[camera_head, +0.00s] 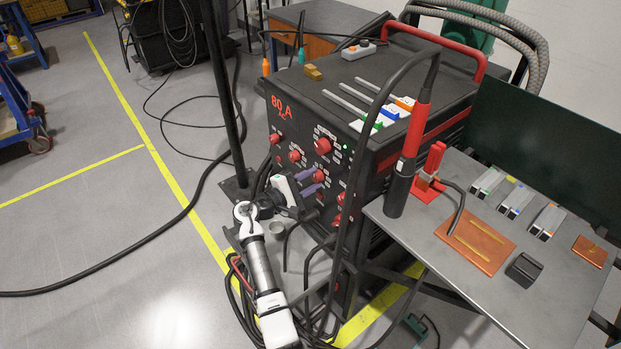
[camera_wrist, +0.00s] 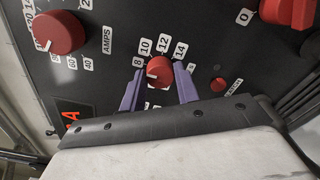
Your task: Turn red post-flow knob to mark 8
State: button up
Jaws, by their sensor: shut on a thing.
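The red knob (camera_wrist: 160,68) sits on the black panel in the wrist view, with a dial marked 8, 10, 12 and 14 along its upper side. My gripper (camera_wrist: 157,73) has its two purple fingers on either side of this knob, shut on it. A short white line shows on the knob's lower left; it seems to point left, somewhat below the 8 label (camera_wrist: 138,61), but the exact reading is hard to tell. The lower dial marks are partly hidden by my gripper. In the head view my gripper (camera_head: 313,183) is at the machine's front panel.
In the wrist view a larger red AMPS knob (camera_wrist: 60,32) is at upper left, a small red button (camera_wrist: 218,84) at right, and another red knob (camera_wrist: 288,12) at upper right. A grey side table (camera_head: 540,300) stands right.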

jog(key=shift+f, duration=0.1)
dwell(0.3)
jog(key=o, duration=1)
jog(key=shift+c, duration=0.2)
jog(key=b+v, duration=0.3)
jog(key=v, duration=1.1)
jog(key=shift+b, duration=0.4)
